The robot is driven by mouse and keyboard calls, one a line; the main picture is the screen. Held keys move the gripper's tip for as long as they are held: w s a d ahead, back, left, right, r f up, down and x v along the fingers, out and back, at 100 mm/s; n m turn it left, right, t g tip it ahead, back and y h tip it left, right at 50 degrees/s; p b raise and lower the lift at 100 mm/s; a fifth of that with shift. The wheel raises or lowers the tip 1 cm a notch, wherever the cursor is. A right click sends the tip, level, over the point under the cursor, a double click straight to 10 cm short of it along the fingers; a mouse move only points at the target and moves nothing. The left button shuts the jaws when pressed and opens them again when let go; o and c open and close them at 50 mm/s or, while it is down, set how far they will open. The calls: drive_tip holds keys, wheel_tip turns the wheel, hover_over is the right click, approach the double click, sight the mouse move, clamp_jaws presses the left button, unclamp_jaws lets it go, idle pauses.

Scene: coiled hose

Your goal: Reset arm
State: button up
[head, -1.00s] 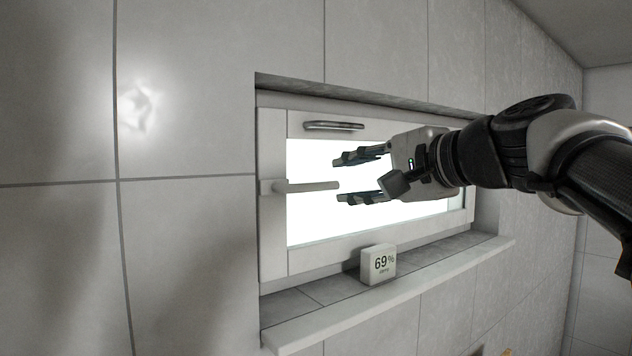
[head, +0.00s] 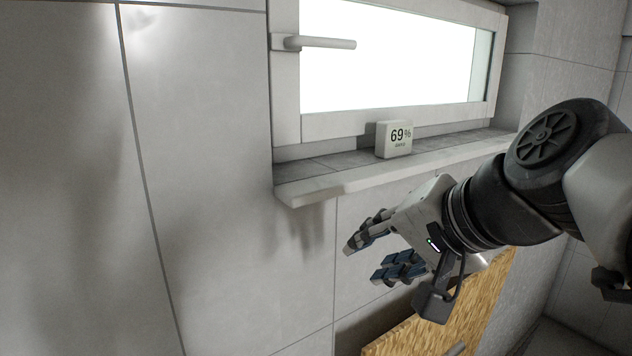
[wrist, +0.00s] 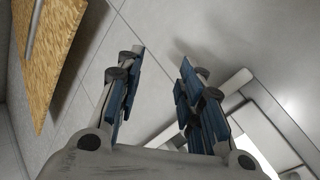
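My gripper (head: 372,254) hangs below the window sill in the head view, in front of the tiled wall. Its two blue-padded fingers are apart and nothing is between them. In the wrist view my gripper (wrist: 160,85) also shows open and empty, with bare tiles beyond the fingers. My arm reaches in from the right side of the head view.
A window (head: 287,100) with a lever handle (head: 320,43) is in the wall above. A wooden board (head: 480,310) with a metal bar is below my gripper. The wall at left is bare.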

drive_tip(key=s+d+f+n+g+h+b, duration=0.1)
drive_tip(key=s+f, duration=0.4)
drive_tip(key=f, duration=0.5)
drive_tip(key=s+d+f+n+g+h+b, duration=0.1)
drive_tip(key=s+d+f+n+h+b, duration=0.1)
drive_tip(key=s+f, duration=0.4)
drive_tip(key=s+d+f+n+g+h+b, duration=0.1)
drive_tip(key=s+f+b, duration=0.4)
drive_tip(key=f, duration=0.9)
drive_tip(key=d+n+g, duration=0.1)
drive_tip(key=d+n, duration=0.1)
drive_tip(key=shift+s+f+n+h+b, duration=0.3)
drive_tip(key=shift+s+f+h, duration=0.05)
drive_tip(key=shift+h, duration=0.05)
